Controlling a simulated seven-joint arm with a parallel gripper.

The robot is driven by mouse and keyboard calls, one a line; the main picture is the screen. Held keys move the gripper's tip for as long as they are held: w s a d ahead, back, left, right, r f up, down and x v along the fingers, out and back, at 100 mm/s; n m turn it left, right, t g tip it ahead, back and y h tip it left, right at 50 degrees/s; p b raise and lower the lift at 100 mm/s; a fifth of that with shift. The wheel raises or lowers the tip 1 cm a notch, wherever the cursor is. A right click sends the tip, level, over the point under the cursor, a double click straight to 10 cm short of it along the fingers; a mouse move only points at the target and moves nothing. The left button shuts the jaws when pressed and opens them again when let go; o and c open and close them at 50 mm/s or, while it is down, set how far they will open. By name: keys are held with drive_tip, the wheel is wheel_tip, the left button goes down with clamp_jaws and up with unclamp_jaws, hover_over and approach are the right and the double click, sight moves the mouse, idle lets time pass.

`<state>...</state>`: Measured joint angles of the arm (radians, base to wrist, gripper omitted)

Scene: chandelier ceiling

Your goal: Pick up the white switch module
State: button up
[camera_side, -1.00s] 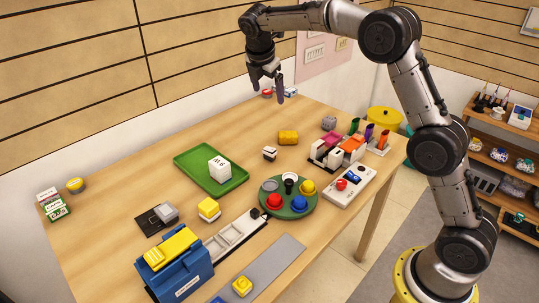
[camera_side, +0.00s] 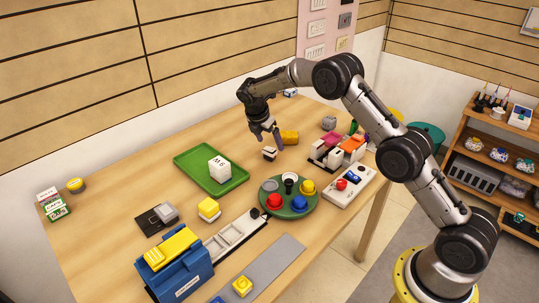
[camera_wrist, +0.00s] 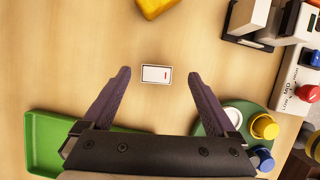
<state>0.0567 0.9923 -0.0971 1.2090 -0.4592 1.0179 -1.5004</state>
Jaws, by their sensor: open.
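The white switch module (camera_wrist: 156,74) lies on the bare wood table, a small white block with a dark outline and a small red mark on top. In the side view the module (camera_side: 269,154) shows a white top and a dark band. My gripper (camera_wrist: 158,82) is open and empty, with one finger to each side of the module in the wrist view. In the side view my gripper (camera_side: 266,138) is above the module and close to it. I cannot tell the exact height left between them.
A green tray (camera_side: 188,155) with a white cube (camera_side: 219,169) is to the left. A yellow block (camera_side: 290,137) lies just behind the module. A round green plate (camera_side: 289,211) with coloured buttons stands in front. A rack of modules (camera_side: 327,154) is to the right.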

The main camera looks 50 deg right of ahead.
sight(270, 148)
drive_tip(key=shift+w+a+x, duration=0.1)
drive_tip(key=shift+a+x, duration=0.05)
drive_tip(key=shift+x, duration=1.15)
drive_tip(key=shift+w+a+x, duration=0.1)
drive_tip(key=shift+a+x, duration=0.05)
drive_tip(key=shift+x, duration=1.2)
drive_tip(key=shift+f, duration=0.1)
drive_tip(key=c, duration=1.4)
drive_tip(key=shift+c, duration=0.2)
